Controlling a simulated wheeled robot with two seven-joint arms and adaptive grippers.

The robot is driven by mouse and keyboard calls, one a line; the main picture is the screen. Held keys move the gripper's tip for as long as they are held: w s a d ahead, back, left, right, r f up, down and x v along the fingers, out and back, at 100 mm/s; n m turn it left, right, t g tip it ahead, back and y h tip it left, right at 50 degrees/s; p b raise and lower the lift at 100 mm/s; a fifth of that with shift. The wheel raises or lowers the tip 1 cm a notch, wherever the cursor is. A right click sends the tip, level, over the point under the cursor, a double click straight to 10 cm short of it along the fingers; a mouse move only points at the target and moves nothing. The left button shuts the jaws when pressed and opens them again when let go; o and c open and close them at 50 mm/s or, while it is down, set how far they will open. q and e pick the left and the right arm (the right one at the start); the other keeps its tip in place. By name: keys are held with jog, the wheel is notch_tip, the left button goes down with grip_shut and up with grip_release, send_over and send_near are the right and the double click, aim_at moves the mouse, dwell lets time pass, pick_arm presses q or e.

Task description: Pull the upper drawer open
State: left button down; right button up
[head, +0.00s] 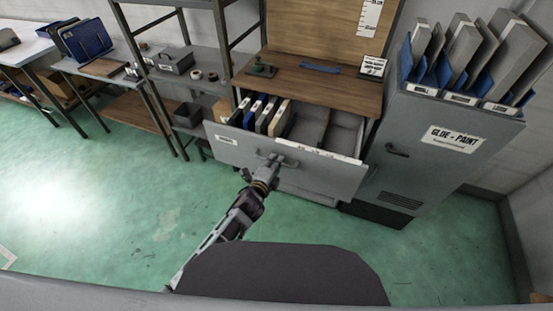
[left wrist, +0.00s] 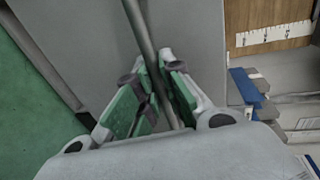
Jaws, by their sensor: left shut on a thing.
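The upper drawer (head: 300,165) is a grey metal drawer under a wooden worktop. It stands pulled out, with its inside showing from above. Several folders in blue, tan and black (head: 263,114) stand in its left part; the right part has grey dividers. My left gripper (head: 273,161) is at the bar handle (head: 288,163) on the drawer front. In the left wrist view the green-padded fingers of the left gripper (left wrist: 158,98) close around the grey handle bar (left wrist: 142,38). My right gripper does not show.
A grey cabinet (head: 440,135) labelled "GLUE + PAINT" stands right of the drawer, with file boxes on top. Shelving (head: 190,85) and a side table (head: 105,69) stand to the left. The green floor (head: 110,200) in front is clear.

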pick_arm(q)
jog(key=c, duration=1.8)
grip_release()
jog(key=shift+v, duration=6)
jog(key=shift+a+f, duration=0.1)
